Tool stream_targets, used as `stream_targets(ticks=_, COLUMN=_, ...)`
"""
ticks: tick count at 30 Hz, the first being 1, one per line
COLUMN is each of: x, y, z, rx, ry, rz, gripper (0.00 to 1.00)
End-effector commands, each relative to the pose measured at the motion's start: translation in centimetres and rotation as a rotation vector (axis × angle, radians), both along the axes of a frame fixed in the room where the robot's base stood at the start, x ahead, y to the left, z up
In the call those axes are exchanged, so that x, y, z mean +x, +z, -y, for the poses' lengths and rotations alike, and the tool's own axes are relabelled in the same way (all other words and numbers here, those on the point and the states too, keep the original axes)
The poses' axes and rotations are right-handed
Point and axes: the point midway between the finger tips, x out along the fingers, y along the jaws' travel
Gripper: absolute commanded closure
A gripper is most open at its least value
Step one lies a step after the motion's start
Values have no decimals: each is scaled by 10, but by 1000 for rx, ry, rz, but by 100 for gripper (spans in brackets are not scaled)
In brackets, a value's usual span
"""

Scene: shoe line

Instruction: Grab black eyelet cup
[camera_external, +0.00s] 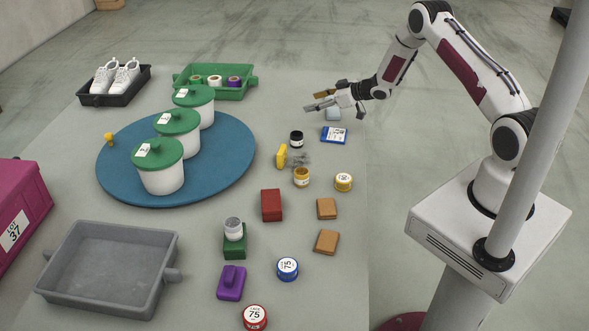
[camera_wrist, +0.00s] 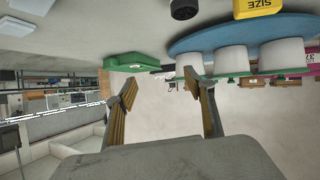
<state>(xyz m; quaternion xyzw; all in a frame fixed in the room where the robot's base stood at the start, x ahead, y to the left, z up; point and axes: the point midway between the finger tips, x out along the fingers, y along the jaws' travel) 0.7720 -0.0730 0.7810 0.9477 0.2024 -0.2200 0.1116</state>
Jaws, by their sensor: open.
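The black eyelet cup (camera_external: 296,139) is a small dark cup standing on the grey table, right of the blue round mat. A dark round object at the top edge of the wrist view (camera_wrist: 184,9) looks like the same cup, partly cut off. My gripper (camera_external: 313,101) is open and empty, held above the table beyond the cup in the external view, with its fingers pointing left. Both fingers show spread apart in the wrist view (camera_wrist: 159,78), with nothing between them.
White tubs with green lids (camera_external: 158,165) stand on the blue mat (camera_external: 225,165). A yellow block (camera_external: 282,156), a grey part (camera_external: 300,160) and a yellow cup (camera_external: 302,178) are near the black cup. A green tray (camera_external: 247,82) stands behind.

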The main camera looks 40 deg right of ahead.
Motion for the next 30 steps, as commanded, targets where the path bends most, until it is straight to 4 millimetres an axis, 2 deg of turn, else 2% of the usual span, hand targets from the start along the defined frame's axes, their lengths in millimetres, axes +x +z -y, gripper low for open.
stream_targets(ticks=1, x=-3, y=-15, z=-2, rx=15, ry=13, rz=-2, gripper=47)
stream_targets(ticks=6, x=-13, y=-51, z=-12, rx=68, ry=64, rz=7, gripper=47)
stream_targets(ticks=13, x=-29, y=-88, z=-25, rx=130, ry=116, rz=15, gripper=47)
stream_targets(ticks=18, x=-35, y=-98, z=-30, rx=150, ry=134, rz=19, gripper=47)
stream_targets(ticks=30, x=-35, y=-99, z=-31, rx=153, ry=137, rz=19, gripper=47)
